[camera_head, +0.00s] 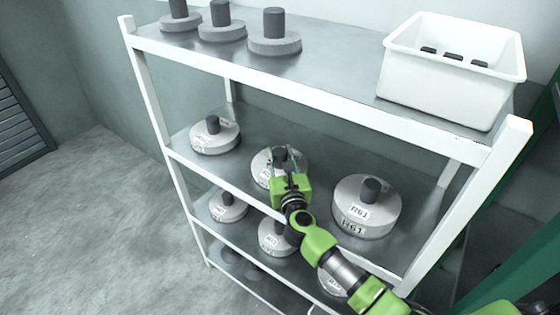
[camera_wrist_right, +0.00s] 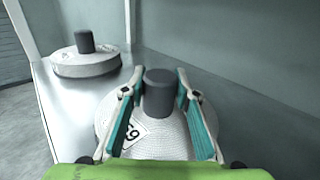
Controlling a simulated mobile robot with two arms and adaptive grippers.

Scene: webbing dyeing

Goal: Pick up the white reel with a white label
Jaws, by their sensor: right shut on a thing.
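The white reel (camera_head: 262,172) with a white label and a dark core stands in the middle of the second shelf, partly hidden by my right gripper (camera_head: 287,158). In the right wrist view the same reel (camera_wrist_right: 165,142) shows its white label (camera_wrist_right: 128,133) with dark print, only partly readable. The right gripper's teal-padded fingers (camera_wrist_right: 160,100) are on either side of the dark core (camera_wrist_right: 158,92), shut on it. The reel appears level at the shelf; I cannot tell whether it touches. My left gripper is out of view.
On the same shelf are a left reel (camera_head: 214,137) and a larger right reel (camera_head: 366,208) marked R61. Lower shelves hold several more reels. The top shelf holds dark-cored reels (camera_head: 274,42) and a white bin (camera_head: 440,95). White posts (camera_head: 150,90) bound the rack.

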